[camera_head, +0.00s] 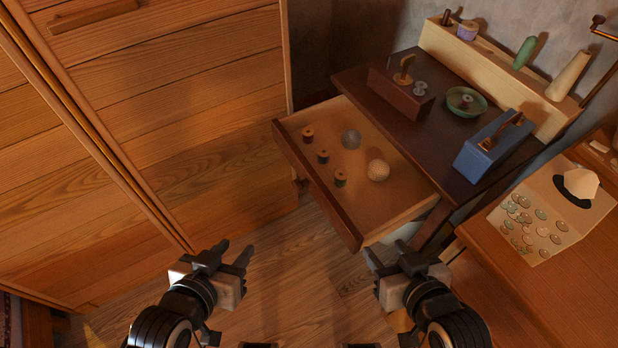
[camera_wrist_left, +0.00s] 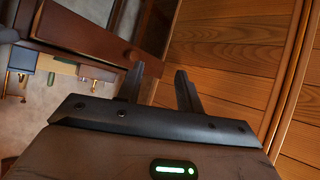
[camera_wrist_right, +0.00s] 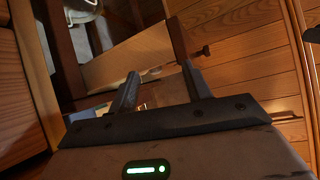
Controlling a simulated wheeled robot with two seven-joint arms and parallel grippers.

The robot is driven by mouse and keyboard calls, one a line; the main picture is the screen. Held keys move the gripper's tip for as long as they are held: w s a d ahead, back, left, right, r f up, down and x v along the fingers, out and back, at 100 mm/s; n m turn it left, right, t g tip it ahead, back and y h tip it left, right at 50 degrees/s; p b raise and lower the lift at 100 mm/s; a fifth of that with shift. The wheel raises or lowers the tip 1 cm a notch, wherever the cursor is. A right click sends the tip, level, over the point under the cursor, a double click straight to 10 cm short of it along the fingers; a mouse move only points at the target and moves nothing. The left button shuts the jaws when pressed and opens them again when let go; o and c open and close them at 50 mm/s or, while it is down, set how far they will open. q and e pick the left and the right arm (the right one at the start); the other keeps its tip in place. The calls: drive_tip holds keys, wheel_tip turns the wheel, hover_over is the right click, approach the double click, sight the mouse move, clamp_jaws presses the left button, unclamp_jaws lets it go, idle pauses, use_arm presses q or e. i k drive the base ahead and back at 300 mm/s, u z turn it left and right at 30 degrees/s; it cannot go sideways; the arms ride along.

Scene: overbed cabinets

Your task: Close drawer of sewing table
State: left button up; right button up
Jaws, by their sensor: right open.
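The sewing table (camera_head: 400,128) has a dark top and stands at the right of the head view. Its drawer (camera_head: 318,188) is pulled out toward the left, with a dark reddish front and a lighter inside. Several thread spools, a grey ball and a pale ball (camera_head: 378,170) lie in it. The drawer front also shows in the left wrist view (camera_wrist_left: 85,35). My left gripper (camera_head: 237,252) is open and empty, below and left of the drawer front in the picture. My right gripper (camera_head: 387,257) is open and empty, just below the drawer's near corner, apart from it in the picture.
A tall wooden cabinet (camera_head: 180,120) fills the left side. On the table stand a brown box (camera_head: 400,95), a green bowl (camera_head: 466,102) and a blue box (camera_head: 490,148). Another wooden surface (camera_head: 575,245) with a button card is at right. Bare floor (camera_head: 290,260) lies between my grippers.

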sight(364, 211)
drive_tip(key=k, duration=0.5)
drive_tip(key=z, duration=1.85)
drive_tip(key=k, duration=0.95)
drive_tip(key=u, duration=1.1)
drive_tip(key=i, duration=1)
drive_tip(key=u, duration=0.05)
